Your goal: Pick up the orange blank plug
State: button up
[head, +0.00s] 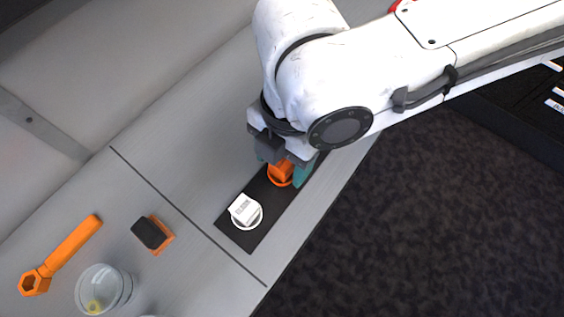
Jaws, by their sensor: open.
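The orange blank plug (280,174) stands on a dark mat (230,231) on the grey bench, its upper part partly hidden by my gripper. My gripper (287,172) points down over the plug, with its teal fingers on either side of it. The fingers are open, and I cannot tell whether they touch the plug. The near finger shows at the plug's right; the other is partly hidden behind the grey gripper body.
A white plug (246,211) sits on the same mat. An orange wrench (64,252), a black and orange block (152,234) and a clear cup (103,289) are at the lower left. The bench edge drops to dark floor at right.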

jog(key=shift+f, duration=0.35)
jog(key=shift+c, duration=0.2)
jog(key=c, duration=1)
jog(key=shift+r, duration=0.1)
